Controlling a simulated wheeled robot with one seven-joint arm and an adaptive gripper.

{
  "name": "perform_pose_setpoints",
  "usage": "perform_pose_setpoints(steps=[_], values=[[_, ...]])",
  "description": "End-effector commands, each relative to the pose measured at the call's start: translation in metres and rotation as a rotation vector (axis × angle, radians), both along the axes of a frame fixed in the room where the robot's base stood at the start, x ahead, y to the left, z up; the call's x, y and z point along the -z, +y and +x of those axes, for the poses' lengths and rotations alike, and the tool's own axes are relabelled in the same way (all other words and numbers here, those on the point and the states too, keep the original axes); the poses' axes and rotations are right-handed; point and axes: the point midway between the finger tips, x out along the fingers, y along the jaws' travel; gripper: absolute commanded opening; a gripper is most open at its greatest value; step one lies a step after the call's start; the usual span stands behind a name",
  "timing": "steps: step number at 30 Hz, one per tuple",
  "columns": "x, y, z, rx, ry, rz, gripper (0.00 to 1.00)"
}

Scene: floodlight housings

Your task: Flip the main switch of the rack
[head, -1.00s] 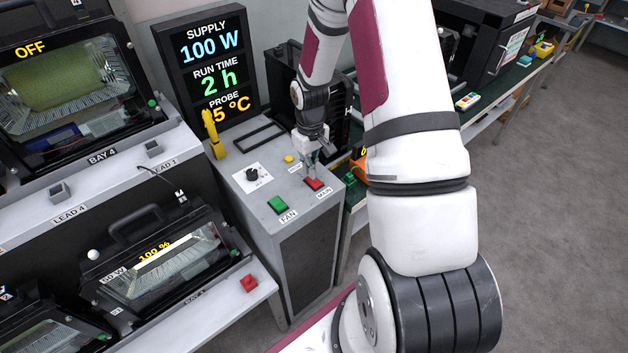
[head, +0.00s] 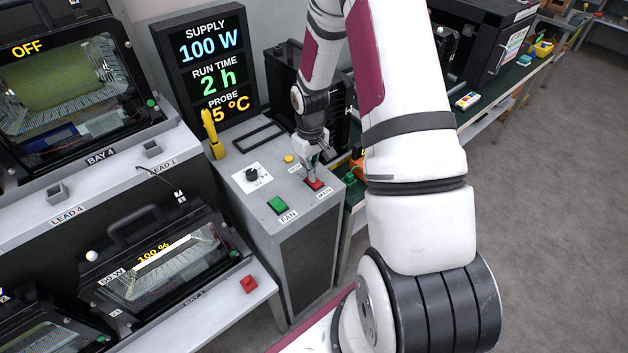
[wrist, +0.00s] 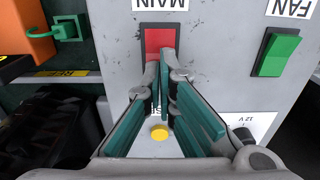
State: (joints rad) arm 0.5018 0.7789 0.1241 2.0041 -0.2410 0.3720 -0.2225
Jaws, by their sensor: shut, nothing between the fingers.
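The main switch (head: 314,185) is a red rocker on the top of the grey rack cabinet (head: 262,190), beside a label reading MAIN. In the wrist view the red rocker (wrist: 160,41) shows just beyond my fingertips. My gripper (head: 311,178) is over the switch with its fingers pointing down; it also shows in the wrist view (wrist: 163,68). The fingers are shut with nothing between them. The tips are at the edge of the rocker and hide part of it; I cannot tell whether they touch it.
A green FAN switch (head: 278,205) sits beside it. A yellow button (head: 289,159), a black knob (head: 252,174) and a yellow upright handle (head: 213,134) are on the same top. The display (head: 208,65) reads 100 W and 2 h. An orange object (wrist: 26,32) lies beyond the cabinet edge.

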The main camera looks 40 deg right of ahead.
Motion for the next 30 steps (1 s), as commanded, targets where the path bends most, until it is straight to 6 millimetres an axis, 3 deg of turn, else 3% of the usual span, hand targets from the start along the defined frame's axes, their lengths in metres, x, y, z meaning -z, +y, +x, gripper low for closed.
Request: perform_pose_setpoints(steps=[17,30], values=[[0.005,0.0,0.0,0.0,0.001,0.0,0.0],[-0.026,0.0,-0.001,0.0,0.0,-0.001,0.0]])
